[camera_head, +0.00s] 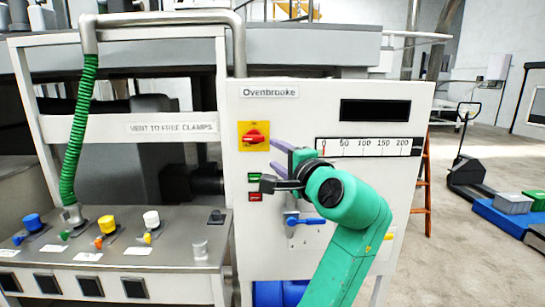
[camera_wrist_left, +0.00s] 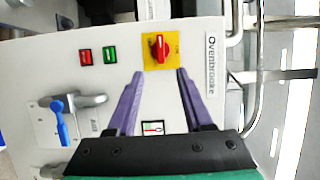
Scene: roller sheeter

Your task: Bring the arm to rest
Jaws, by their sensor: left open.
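My left arm (camera_head: 352,225) is green and reaches up in front of the white Ovenbrooke panel (camera_head: 400,105). My left gripper (camera_head: 271,153) has two purple fingers, spread apart with nothing between them. It points at the panel, just below and right of the red rotary switch on its yellow plate (camera_head: 254,136). In the left wrist view the open fingers (camera_wrist_left: 160,74) point toward that switch (camera_wrist_left: 159,47). The tips look apart from it, but the exact gap to the panel is hard to tell. My right gripper is in neither view.
A blue-handled lever (camera_head: 306,221) sits on the panel below the gripper, beneath a green button (camera_head: 254,177) and a red button (camera_head: 254,197). A numbered scale (camera_head: 368,147) lies to the right. A control desk (camera_head: 110,258) with coloured knobs stands left. Open floor (camera_head: 470,220) lies right.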

